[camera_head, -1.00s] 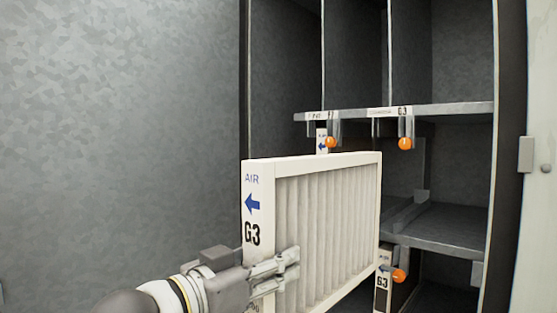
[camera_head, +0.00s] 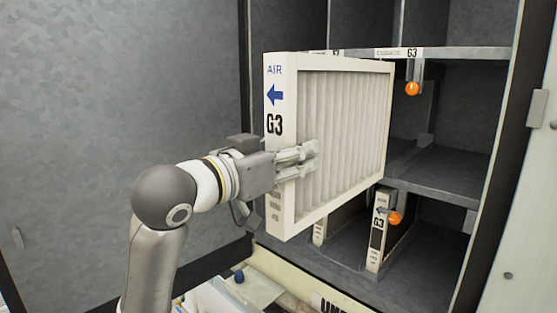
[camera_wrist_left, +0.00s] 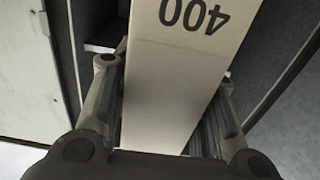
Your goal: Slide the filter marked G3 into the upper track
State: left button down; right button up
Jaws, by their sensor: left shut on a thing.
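The G3 filter (camera_head: 342,130) is a white-framed pleated panel with AIR, a blue left-pointing arrow and G3 on its narrow edge. It is upright in front of the cabinet. My left gripper (camera_head: 300,160) is shut on it at the lower part of that edge; in the left wrist view the gripper (camera_wrist_left: 165,120) has a finger on each side of the filter edge (camera_wrist_left: 185,60) marked 400. The upper track's shelf edge (camera_head: 455,54) carries a G3 label (camera_head: 412,53). The filter hides part of that shelf edge. My right gripper is not in view.
An orange knob (camera_head: 412,88) hangs under the upper shelf edge; another (camera_head: 396,218) is at a second G3 filter (camera_head: 378,235) in the lower bay. Vertical dividers split the upper bay. A cabinet door (camera_head: 520,200) stands at the right; loose items (camera_head: 235,290) lie below.

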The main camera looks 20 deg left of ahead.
pick_arm(q)
jog(key=shift+x, duration=2.5)
jog(key=shift+w, duration=0.1)
jog(key=shift+p+x, duration=1.35)
jog(key=shift+x, duration=2.45)
jog(key=shift+f, duration=0.1)
jog(key=shift+w, duration=0.2)
jog(key=shift+f+p+x, duration=0.1)
jog(key=shift+p+x, duration=0.8)
jog(key=shift+x, duration=1.25)
jog(key=shift+f+p+x, duration=0.15)
jog(key=shift+p+x, duration=0.75)
jog(key=shift+x, duration=1.25)
jog(key=shift+w+d, duration=0.1)
